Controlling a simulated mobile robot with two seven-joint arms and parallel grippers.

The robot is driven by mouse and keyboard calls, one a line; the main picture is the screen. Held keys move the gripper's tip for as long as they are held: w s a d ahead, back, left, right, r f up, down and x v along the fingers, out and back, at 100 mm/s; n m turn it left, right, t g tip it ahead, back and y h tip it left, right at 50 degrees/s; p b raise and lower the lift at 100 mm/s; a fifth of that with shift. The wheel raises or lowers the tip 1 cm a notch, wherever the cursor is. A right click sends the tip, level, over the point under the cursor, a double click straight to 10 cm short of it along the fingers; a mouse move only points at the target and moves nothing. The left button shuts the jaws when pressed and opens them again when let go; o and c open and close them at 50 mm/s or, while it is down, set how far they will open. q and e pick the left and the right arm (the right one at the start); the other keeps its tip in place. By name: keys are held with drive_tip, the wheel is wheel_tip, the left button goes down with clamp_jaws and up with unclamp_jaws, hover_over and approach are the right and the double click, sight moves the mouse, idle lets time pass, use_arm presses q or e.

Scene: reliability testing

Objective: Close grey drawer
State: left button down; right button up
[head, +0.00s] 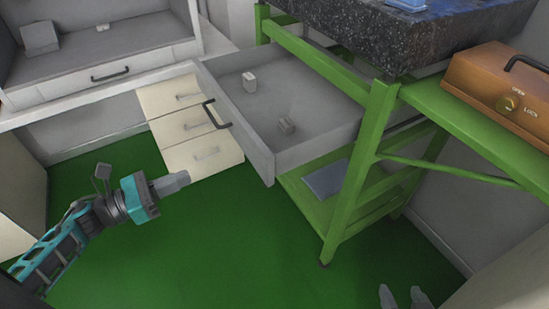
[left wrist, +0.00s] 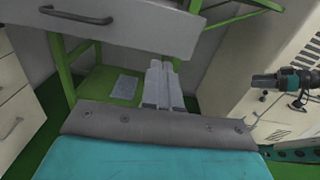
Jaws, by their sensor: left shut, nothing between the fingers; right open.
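The grey drawer (head: 266,158) is pulled out from under the dark granite slab in the head view, with its dark handle (head: 217,114) on the front panel. Two small light blocks lie inside it. The drawer front also shows at the top of the left wrist view (left wrist: 150,30). My left gripper (head: 184,179) is shut and empty, to the left of the drawer front and apart from it. Its closed fingers (left wrist: 158,82) point toward the space below the drawer front in the wrist view. My right gripper (head: 402,298) is open at the bottom edge, well away from the drawer.
A green frame (head: 367,150) carries the granite slab (head: 400,40) and has a low shelf with a grey plate (head: 326,178). A cream drawer cabinet (head: 190,125) stands left of the drawer. An orange-brown box (head: 490,85) sits at right. The green floor ahead is clear.

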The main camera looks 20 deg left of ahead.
sight(251, 151)
use_arm(q)
drive_tip(key=shift+m, duration=0.4)
drive_tip(key=p+x, duration=0.1)
drive_tip(key=x, duration=1.2)
drive_tip(key=shift+s, duration=0.1)
drive_tip(key=shift+w+d, duration=0.45)
drive_tip(key=shift+d, duration=0.05)
use_arm(e)
drive_tip(key=shift+s+d+r, duration=0.15)
drive_tip(key=shift+d, duration=0.05)
drive_tip(key=shift+d, duration=0.1)
